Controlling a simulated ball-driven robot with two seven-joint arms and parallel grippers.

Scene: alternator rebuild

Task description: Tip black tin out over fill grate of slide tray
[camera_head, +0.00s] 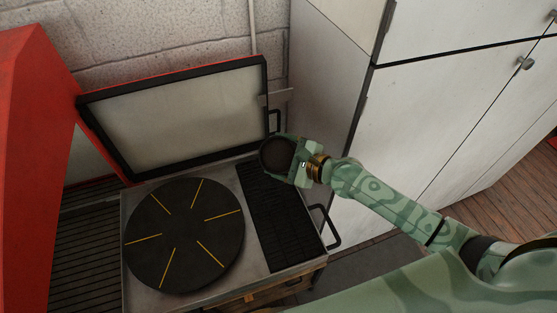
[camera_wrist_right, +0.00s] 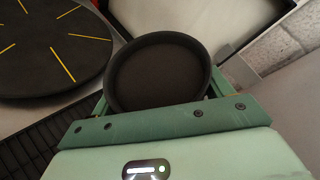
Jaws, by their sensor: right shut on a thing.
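The black tin (camera_head: 276,154) is a round, shallow, dark cup in my right gripper (camera_head: 287,157). The right gripper is shut on it and holds it at the back right of the slide tray (camera_head: 190,298), by the far end of the grate. In the right wrist view the tin (camera_wrist_right: 158,75) shows its open mouth and dark inside; I cannot tell whether anything lies in it. The fill grate (camera_head: 282,225) is a black slatted strip along the tray's right side. It also shows in the right wrist view (camera_wrist_right: 50,135). My left gripper is not in view.
A black disc (camera_head: 185,235) with yellow lines covers the tray's left part. A black-framed pale panel (camera_head: 180,112) stands upright behind the tray. A black handle (camera_head: 326,227) sticks out at right. White cabinets (camera_head: 430,110) stand to the right, a red body (camera_head: 30,150) to the left.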

